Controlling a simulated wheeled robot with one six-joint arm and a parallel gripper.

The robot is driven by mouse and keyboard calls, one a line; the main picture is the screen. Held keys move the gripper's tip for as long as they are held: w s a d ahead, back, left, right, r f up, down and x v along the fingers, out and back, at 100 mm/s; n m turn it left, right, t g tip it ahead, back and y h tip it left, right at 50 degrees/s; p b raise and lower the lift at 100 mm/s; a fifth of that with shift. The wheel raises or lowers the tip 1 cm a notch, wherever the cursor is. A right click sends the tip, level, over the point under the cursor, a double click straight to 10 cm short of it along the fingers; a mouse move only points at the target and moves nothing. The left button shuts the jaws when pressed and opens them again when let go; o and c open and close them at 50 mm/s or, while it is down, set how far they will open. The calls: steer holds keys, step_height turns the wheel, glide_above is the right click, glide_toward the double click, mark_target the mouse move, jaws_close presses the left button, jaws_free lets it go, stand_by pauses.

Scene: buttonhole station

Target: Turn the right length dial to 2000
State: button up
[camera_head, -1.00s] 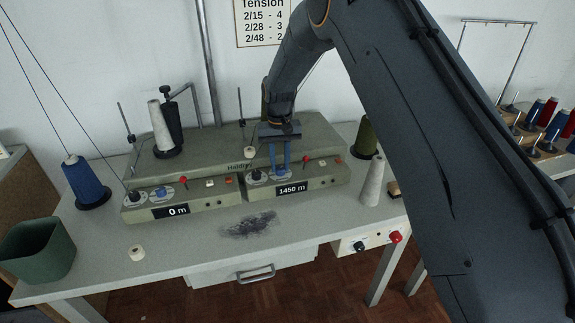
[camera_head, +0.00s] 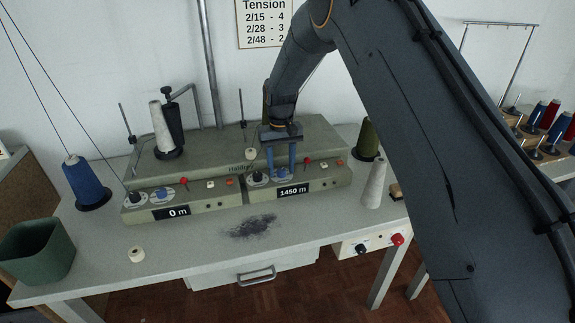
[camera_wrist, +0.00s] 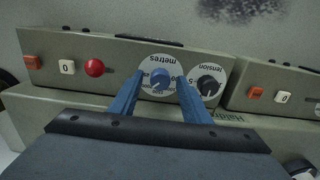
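The right length dial is a blue knob (camera_wrist: 160,78) on a white disc marked "metres", beside the black tension knob (camera_wrist: 208,85). In the head view, the blue knob (camera_head: 284,174) sits on the right unit of the grey-green machine. The right display (camera_head: 293,191) reads 1450 m. My gripper (camera_wrist: 160,75) has its two blue fingers apart, one on each side of the blue knob, with a visible gap to it. It also shows in the head view (camera_head: 282,174), pointing down at the dial.
The left unit's display (camera_head: 172,212) reads 0 m. A grey cone (camera_head: 374,184) stands right of the machine. A dark smudge (camera_head: 252,227) marks the table in front.

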mark_target(281, 169)
steer(key=shift+w+r, duration=0.1)
steer(key=shift+r, duration=0.15)
step_height(281, 169, up, 7)
steer(key=shift+r+b, duration=0.2)
steer(key=shift+b, duration=0.9)
